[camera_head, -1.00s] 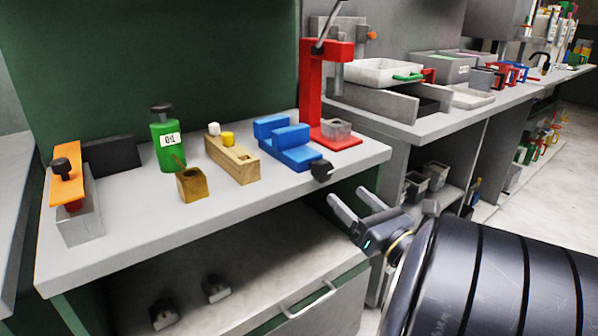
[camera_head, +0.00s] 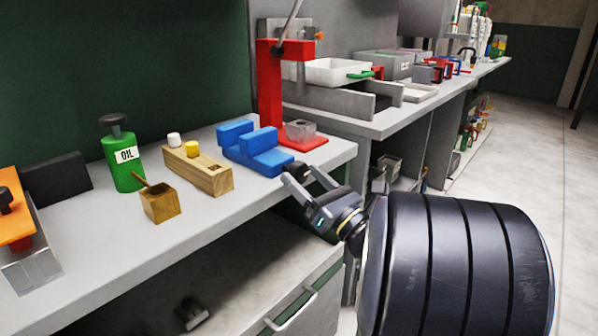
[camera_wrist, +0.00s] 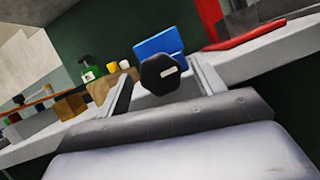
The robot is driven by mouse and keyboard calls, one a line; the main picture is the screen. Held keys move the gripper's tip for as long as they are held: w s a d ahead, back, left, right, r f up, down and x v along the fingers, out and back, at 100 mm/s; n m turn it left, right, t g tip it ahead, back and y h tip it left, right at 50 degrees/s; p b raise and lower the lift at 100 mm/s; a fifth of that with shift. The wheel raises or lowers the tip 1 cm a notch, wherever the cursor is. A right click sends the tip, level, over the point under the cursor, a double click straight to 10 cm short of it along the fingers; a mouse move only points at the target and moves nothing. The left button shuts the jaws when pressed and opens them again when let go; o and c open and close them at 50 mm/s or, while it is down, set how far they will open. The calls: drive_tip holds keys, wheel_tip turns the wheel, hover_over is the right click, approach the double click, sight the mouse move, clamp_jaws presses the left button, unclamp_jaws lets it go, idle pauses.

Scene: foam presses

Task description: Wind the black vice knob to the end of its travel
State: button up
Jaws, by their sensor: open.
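The blue vice (camera_head: 256,148) sits near the front right of the bench, below the red press. In the wrist view, the vice's black knob (camera_wrist: 162,75) faces me with a small pale mark on it, and part of the blue vice (camera_wrist: 158,47) shows behind. My gripper is open. In the wrist view, the knob appears between its two fingers (camera_wrist: 160,88). I cannot tell whether either finger touches it.
A red press (camera_head: 271,95) stands right behind the vice. A wooden block with two caps (camera_head: 205,175), a wooden pot (camera_head: 160,203) and a green oil bottle (camera_head: 124,165) stand to the left. A drawer handle (camera_head: 291,310) juts out below the bench.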

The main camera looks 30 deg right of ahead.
drive_tip(key=shift+x, duration=1.15)
drive_tip(key=shift+c, duration=0.4)
drive_tip(key=c, duration=0.9)
drive_tip(key=shift+f+m+b, duration=0.1)
drive_tip(key=shift+m+b, duration=0.2)
